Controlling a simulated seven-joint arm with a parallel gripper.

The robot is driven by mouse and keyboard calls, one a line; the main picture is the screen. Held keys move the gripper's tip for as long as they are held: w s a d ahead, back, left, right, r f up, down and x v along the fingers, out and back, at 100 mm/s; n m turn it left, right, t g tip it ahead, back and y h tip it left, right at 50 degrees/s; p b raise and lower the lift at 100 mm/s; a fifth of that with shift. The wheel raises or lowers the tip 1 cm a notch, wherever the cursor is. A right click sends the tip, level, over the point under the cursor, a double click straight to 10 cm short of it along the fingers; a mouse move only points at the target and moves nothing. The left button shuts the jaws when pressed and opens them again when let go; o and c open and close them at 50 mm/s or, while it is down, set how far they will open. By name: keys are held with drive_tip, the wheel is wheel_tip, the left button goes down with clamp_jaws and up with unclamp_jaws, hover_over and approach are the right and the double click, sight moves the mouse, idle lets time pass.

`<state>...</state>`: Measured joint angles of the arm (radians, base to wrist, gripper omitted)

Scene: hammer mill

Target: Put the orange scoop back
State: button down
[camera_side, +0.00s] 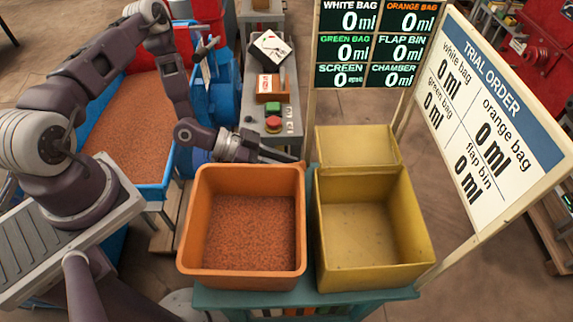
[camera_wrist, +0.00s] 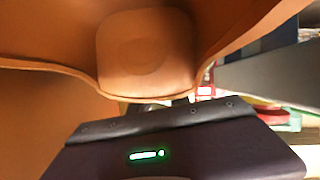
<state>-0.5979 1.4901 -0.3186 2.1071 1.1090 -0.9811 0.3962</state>
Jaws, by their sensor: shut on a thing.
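My gripper (camera_side: 295,159) reaches in from the left behind the orange bin (camera_side: 188,232), its tip at the bin's back right corner. In the wrist view a smooth orange body with a rounded, lighter part, which I take for the orange scoop (camera_wrist: 147,50), fills the top just beyond my gripper. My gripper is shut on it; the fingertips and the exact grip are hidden. In the side view I cannot make the scoop out. The orange bin is filled with reddish-brown granules.
A yellow bin (camera_side: 424,240) with a raised back flap stands right of the orange bin on a teal stand (camera_side: 345,298). Behind are a grey control bench (camera_side: 290,130) with green and red buttons, a blue hopper of granules (camera_side: 150,190) and the order board (camera_side: 490,120).

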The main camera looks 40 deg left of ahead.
drive_tip(key=shift+f, duration=0.35)
drive_tip(key=c, duration=1.2)
unclamp_jaws()
drive_tip(key=shift+f, duration=0.1)
drive_tip(key=shift+c, duration=0.2)
drive_tip(key=v, duration=0.7)
drive_tip(key=shift+s+a+r, duration=0.2)
drive_tip(key=shift+r, duration=0.1)
